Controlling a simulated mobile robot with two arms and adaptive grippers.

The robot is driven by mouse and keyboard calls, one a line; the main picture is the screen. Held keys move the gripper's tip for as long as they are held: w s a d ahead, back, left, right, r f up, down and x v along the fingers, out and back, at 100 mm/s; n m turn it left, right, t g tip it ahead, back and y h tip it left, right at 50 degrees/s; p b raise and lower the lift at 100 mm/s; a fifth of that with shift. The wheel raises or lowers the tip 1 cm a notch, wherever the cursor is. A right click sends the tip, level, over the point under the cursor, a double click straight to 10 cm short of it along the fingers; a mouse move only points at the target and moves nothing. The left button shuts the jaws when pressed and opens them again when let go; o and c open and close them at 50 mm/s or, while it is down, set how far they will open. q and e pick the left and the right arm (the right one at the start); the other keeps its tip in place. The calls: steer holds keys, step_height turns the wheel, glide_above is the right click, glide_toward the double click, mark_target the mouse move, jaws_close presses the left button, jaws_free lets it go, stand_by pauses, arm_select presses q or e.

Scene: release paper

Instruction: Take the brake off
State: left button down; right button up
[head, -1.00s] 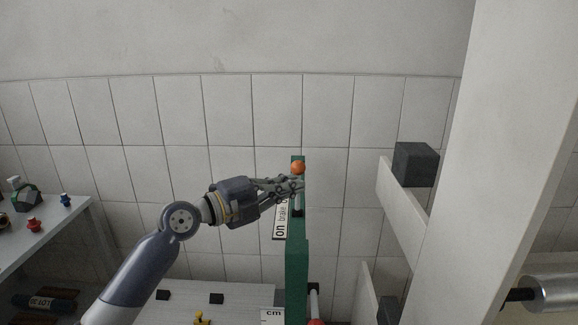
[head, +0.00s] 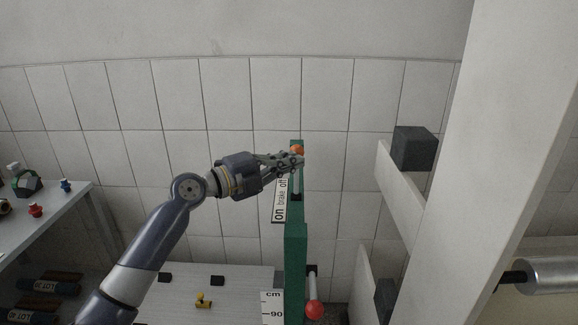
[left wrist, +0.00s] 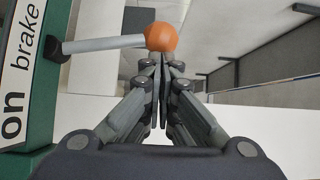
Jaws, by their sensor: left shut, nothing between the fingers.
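The brake lever's orange ball knob (head: 297,149) shows at the top of the green post (head: 296,260) in the head view. A label (head: 281,200) reading "on brake off" is beside it, with "off" at the upper end. In the left wrist view, the lever's grey rod (left wrist: 100,44) runs from a dark pivot on the green panel to the orange knob (left wrist: 161,37). My left gripper (head: 298,160) is shut and empty, its fingertips (left wrist: 160,64) right at the knob; I cannot tell whether they touch it. The fingers partly hide the lever in the head view. My right gripper is out of view.
A red ball handle (head: 314,309) is low beside the post. A white beam (head: 400,190) with a dark block (head: 414,148) and a wide pale column (head: 490,150) stand at right. A grey shelf (head: 75,210) with small items is at left. A tiled wall is behind.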

arm_select(q)
steer(key=w+b, duration=0.1)
steer(key=w+n+b, duration=0.1)
steer(key=b, duration=0.1)
steer(key=w+y+b, duration=0.1)
steer(key=b, duration=0.1)
steer(key=shift+w+r+n+g, duration=0.15)
steer(key=shift+r+n+g, duration=0.1)
steer(key=shift+n+g, duration=0.05)
steer(key=shift+d, duration=0.1)
